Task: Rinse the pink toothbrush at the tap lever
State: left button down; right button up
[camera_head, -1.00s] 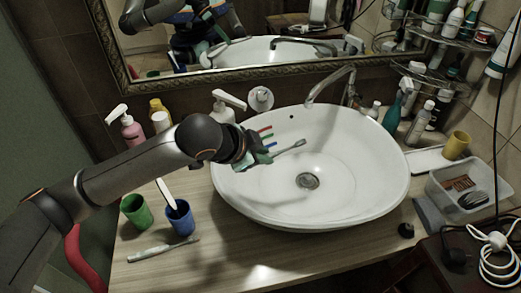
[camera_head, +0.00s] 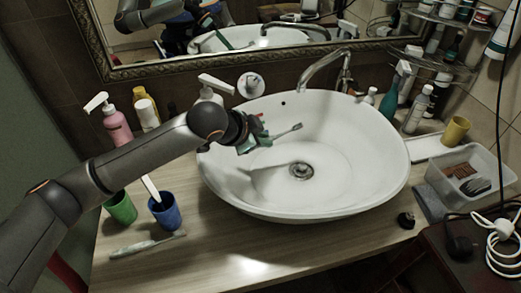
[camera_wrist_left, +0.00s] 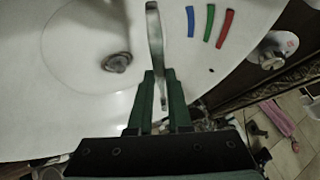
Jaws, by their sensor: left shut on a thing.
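My left gripper (camera_head: 250,143) is shut on a thin toothbrush (camera_head: 284,133) and holds it over the left back part of the white basin (camera_head: 370,190). The brush looks greyish here; no clear pink shows. Its head points right, toward the tap side. In the left wrist view the brush (camera_wrist_left: 155,40) sits between the green fingers (camera_wrist_left: 157,90), with the drain (camera_wrist_left: 117,62) to its left. The tap (camera_head: 325,60) stands behind the basin, its spout curving over the rim, apart from the brush. My right gripper is not in view.
A pink pump bottle (camera_head: 117,125), a green cup (camera_head: 121,208) and a blue cup (camera_head: 165,214) stand left of the basin. Another toothbrush (camera_head: 145,245) lies on the counter. A clear bin (camera_head: 470,180) and yellow cup (camera_head: 455,130) are at right. Coloured strips (camera_wrist_left: 208,22) mark the basin.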

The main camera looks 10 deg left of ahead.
pick_arm(q)
jog(key=shift+w+d+f+b, duration=0.1)
jog(key=shift+w+f+b, duration=0.2)
jog(key=shift+w, duration=1.05)
jog(key=shift+w+d+f+b, duration=0.15)
jog(key=shift+w+f+b, duration=0.1)
jog(key=shift+w, duration=1.1)
jog(key=shift+w+d+f+b, duration=0.1)
jog(key=shift+w+f+b, duration=0.15)
jog(key=shift+w, duration=1.1)
